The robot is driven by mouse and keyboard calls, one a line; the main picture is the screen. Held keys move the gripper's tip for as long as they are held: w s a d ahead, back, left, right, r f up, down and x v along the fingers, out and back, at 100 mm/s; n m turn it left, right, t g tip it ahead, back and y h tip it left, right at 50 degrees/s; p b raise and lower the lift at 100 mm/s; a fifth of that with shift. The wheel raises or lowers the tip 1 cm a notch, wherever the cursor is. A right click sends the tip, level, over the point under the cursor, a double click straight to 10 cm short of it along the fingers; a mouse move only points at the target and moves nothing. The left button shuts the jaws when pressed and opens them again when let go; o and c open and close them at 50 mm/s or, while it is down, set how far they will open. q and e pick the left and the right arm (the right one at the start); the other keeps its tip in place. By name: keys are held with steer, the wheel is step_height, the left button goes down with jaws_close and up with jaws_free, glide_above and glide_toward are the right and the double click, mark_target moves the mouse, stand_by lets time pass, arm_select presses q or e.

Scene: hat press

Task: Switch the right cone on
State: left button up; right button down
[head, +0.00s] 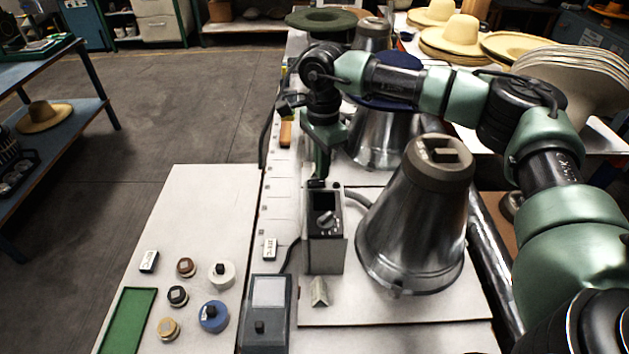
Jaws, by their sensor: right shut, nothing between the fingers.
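The nearest metal cone (410,235), on the right side of the bench, stands upright with a dark collar and a slotted top. Beside it on its left is a dark control box (323,250) with a knob or switch (326,219) on its sloping face. My right gripper (317,182) points down at the far top edge of this box. It is shut and empty; whether it touches the box I cannot tell. My left gripper is out of view.
A second cone (376,140) with a blue hat stands behind. A grey box with a screen (268,310) sits at the front. Several round knob-like pieces and a green tray (128,320) lie on the left board. Straw hats (457,36) fill the back right.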

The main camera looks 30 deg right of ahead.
mark_target(322, 182)
steer(key=shift+f+b, duration=0.75)
steer(key=shift+f, duration=0.3)
stand_by(0.4)
steer(key=shift+s+r, duration=0.1)
steer(key=shift+r, duration=0.05)
steer(key=shift+r+p, duration=2.25)
steer(key=shift+r, duration=1.2)
steer(key=shift+f, duration=0.15)
